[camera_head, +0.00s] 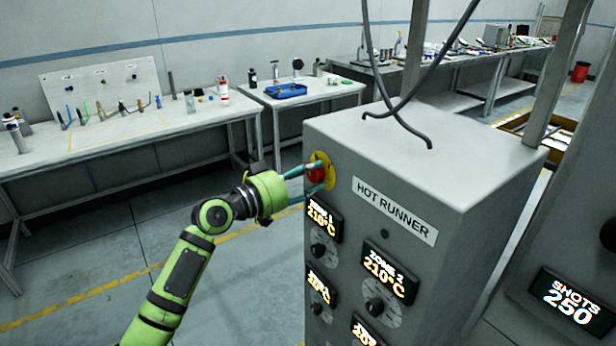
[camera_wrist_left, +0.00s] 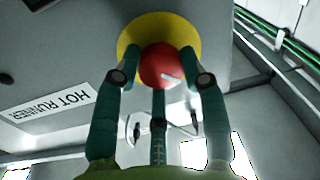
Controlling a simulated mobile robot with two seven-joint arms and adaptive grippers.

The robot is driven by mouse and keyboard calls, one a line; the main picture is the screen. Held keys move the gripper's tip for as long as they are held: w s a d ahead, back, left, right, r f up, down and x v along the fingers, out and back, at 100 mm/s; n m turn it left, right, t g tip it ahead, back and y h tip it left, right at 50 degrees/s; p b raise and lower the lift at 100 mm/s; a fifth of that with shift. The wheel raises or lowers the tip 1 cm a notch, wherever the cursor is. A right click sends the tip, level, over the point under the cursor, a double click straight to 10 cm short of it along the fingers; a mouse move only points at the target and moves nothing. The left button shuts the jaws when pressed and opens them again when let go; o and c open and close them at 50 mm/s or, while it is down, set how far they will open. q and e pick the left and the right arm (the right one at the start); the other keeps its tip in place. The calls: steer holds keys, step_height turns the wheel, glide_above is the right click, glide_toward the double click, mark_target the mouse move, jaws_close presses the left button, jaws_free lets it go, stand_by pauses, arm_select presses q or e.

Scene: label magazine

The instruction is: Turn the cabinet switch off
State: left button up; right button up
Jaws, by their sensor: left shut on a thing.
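The cabinet switch (camera_head: 316,172) is a red knob on a yellow round plate, at the upper left of the front of a grey cabinet (camera_head: 450,190) labelled HOT RUNNER. My left gripper (camera_head: 310,181) reaches it from the left, with its teal fingers around the red knob. In the left wrist view the red knob (camera_wrist_left: 163,66) sits between the fingers of the gripper (camera_wrist_left: 160,75), with a small white mark on its face. The fingers are shut on the knob. The fingers partly hide the knob in the head view. My right gripper is not in view.
Below the switch are lit zone displays (camera_head: 389,272) reading 210°C with dials (camera_head: 375,306). Black cables (camera_head: 395,100) hang onto the cabinet top. A SHOTS 250 display (camera_head: 570,298) is at right. Workbenches (camera_head: 120,138) stand along the wall; the floor at left is clear.

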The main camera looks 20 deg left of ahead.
arm_select(q)
steer(key=o, duration=1.1)
steer(key=shift+o, duration=0.2)
steer(key=v, duration=1.2)
steer(key=shift+w, duration=0.1)
